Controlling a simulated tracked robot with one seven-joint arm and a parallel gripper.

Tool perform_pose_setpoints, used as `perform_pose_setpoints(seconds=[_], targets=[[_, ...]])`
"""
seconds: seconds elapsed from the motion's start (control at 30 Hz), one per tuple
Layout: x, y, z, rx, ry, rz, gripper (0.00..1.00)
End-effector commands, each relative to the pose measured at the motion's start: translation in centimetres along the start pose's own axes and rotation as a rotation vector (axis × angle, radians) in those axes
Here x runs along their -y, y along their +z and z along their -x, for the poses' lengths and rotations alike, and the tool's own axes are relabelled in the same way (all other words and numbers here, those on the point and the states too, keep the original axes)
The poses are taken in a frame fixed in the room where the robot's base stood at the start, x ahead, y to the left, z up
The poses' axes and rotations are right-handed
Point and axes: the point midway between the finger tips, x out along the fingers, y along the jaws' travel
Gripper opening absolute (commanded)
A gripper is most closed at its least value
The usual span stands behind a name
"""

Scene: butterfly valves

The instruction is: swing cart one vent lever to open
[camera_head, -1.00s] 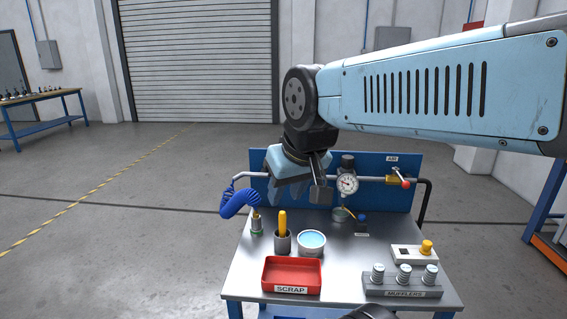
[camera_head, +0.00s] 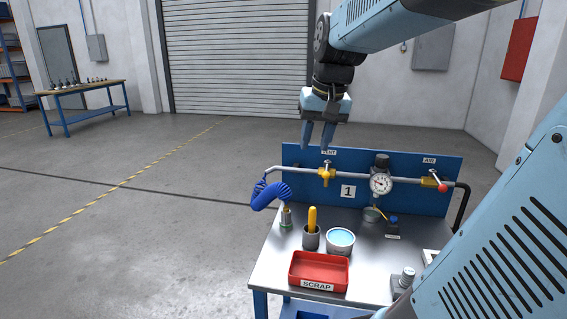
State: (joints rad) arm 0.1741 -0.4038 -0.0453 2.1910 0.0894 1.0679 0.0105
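The cart's blue back panel (camera_head: 300,158) carries a VENT label (camera_head: 329,152) and a plate with the number 1 (camera_head: 347,191). Below the VENT label, a yellow vent valve (camera_head: 326,176) sits on the grey pipe. Its small lever appears to stick up from the valve body, but it is too small to tell its exact angle. My gripper (camera_head: 318,141) hangs fingers down above the vent valve in the picture. A gap shows between its fingers and nothing is in it. The fingertips look apart from the valve; their depth is hard to tell.
A pressure gauge (camera_head: 380,183) and a red-tipped AIR valve (camera_head: 430,181) sit right along the pipe. A red SCRAP tray (camera_head: 319,270), cups and a blue-filled tin (camera_head: 340,240) stand on the cart top. My arm hides its right side.

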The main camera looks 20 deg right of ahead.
Motion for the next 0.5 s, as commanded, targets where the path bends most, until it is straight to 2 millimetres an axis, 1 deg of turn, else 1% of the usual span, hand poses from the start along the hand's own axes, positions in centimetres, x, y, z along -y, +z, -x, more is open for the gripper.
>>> perform_pose_setpoints(seconds=[0.03,0.17,0.3,0.4,0.5], targets=[[-0.8,-1.8,-0.2,0.025,0.000,-0.035,0.37],[-2.8,-5.6,-0.7,0.077,-0.006,-0.115,0.37],[-5.5,-9.5,-1.6,0.131,-0.015,-0.201,0.37],[-7.5,-11.9,-2.4,0.165,-0.022,-0.256,0.37],[-9.2,-13.7,-3.1,0.193,-0.027,-0.299,0.37]])
